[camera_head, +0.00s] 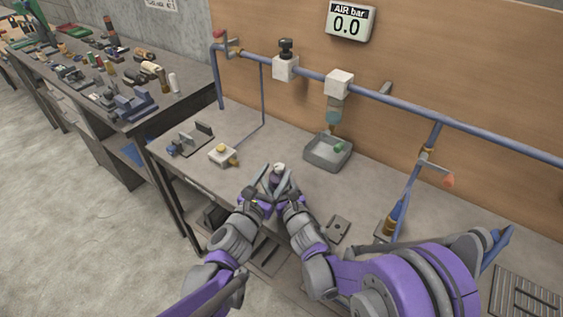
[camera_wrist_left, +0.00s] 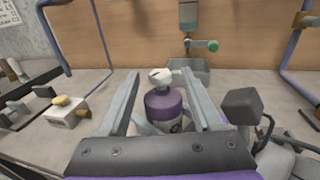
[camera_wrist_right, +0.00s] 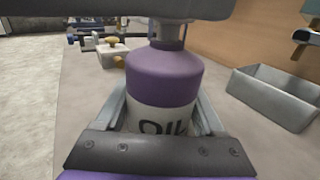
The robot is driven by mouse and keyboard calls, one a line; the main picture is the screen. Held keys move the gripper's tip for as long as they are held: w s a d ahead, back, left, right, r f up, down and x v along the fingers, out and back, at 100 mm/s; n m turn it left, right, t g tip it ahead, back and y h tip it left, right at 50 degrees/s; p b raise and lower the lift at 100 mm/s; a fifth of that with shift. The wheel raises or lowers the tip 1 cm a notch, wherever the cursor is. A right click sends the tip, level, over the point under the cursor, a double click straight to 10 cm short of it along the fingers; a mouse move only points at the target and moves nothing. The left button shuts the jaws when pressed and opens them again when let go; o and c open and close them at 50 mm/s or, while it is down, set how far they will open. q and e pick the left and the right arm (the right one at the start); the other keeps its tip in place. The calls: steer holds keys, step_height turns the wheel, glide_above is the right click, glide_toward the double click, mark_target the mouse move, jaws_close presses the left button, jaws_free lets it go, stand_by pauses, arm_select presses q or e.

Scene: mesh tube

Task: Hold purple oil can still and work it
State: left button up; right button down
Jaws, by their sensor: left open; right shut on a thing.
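The purple oil can (camera_head: 276,179) stands upright on the workbench, between my two grippers. In the right wrist view the can (camera_wrist_right: 166,80) shows a purple top and a white band lettered OIL. My right gripper (camera_wrist_right: 168,120) is shut on its lower body. My left gripper (camera_head: 265,175) is open, its fingers apart on either side of the can's upper part. In the left wrist view the can (camera_wrist_left: 165,107) and its pale cap (camera_wrist_left: 160,76) show between the open fingers (camera_wrist_left: 160,90). In the right wrist view a dark part hides the cap.
A grey tray (camera_head: 318,158) stands behind the can to the right. A white box with a yellow button (camera_head: 222,155) and a small fixture (camera_head: 188,143) stand to the left. Blue pipes (camera_head: 400,98) run along the back panel, with a gauge reading 0.0 (camera_head: 349,22).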

mark_target(283, 164)
arm_select(q)
steer(key=v, duration=0.6)
steer(key=shift+d, duration=0.1)
steer(key=shift+w, duration=0.1)
steer(key=w+a+m+g+h, duration=0.3)
steer(key=m+g+h, duration=0.3)
steer(key=h, duration=0.1)
steer(key=x, duration=1.1)
steer(key=shift+w+d, duration=0.15)
steer(key=shift+w, duration=0.15)
steer(key=shift+c, duration=0.3)
jaws_close()
